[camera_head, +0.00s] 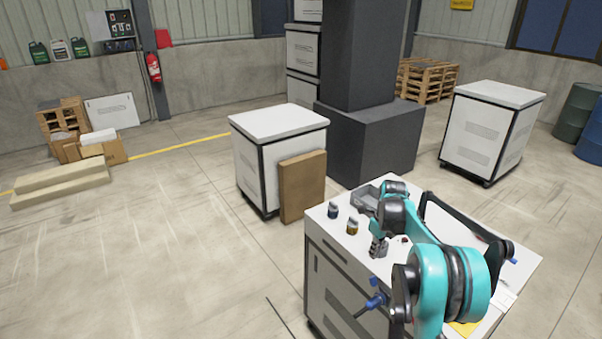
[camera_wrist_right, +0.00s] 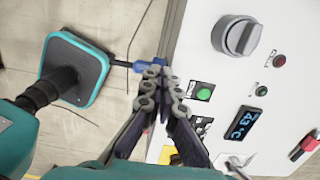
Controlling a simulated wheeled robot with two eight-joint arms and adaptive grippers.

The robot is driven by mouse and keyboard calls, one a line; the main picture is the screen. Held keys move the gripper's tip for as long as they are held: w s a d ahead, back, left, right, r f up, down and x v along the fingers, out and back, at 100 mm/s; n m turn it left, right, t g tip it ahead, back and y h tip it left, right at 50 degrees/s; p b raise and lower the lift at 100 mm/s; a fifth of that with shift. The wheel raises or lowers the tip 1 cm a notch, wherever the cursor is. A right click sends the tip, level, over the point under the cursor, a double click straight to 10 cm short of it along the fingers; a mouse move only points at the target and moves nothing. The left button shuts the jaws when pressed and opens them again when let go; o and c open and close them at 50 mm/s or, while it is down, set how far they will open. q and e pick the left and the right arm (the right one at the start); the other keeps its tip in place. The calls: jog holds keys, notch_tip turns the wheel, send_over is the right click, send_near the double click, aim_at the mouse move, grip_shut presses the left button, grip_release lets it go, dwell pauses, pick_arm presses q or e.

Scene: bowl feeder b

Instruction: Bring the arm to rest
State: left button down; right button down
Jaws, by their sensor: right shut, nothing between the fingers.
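My right arm, teal and black, reaches over a white cabinet (camera_head: 328,262) in the head view. My left gripper is not in view.
The panel bears a grey knob (camera_wrist_right: 240,37), a red button (camera_wrist_right: 279,60) and a display (camera_wrist_right: 243,123) reading 43 °C. A grey tray (camera_head: 364,201), a blue-based item (camera_head: 333,212) and an amber-based item (camera_head: 352,228) stand on the cabinet. Open floor lies left.

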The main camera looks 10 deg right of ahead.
jog(key=s+a+r+n+t+b, duration=0.3)
jog(key=s+a+r+n+b, duration=0.3)
jog(key=s+a+n, duration=0.65)
jog(key=s+a+f+n+t+b, duration=0.1)
jog(key=s+a+f+n, duration=0.2)
jog(key=s+a+n, duration=0.2)
jog(key=s+a+f+n+t+b, duration=0.2)
jog(key=s+a+f+n, duration=0.2)
jog(key=s+n, duration=0.6)
jog(key=a+n, duration=0.2)
jog(key=n, duration=0.2)
jog(key=shift+a, duration=0.2)
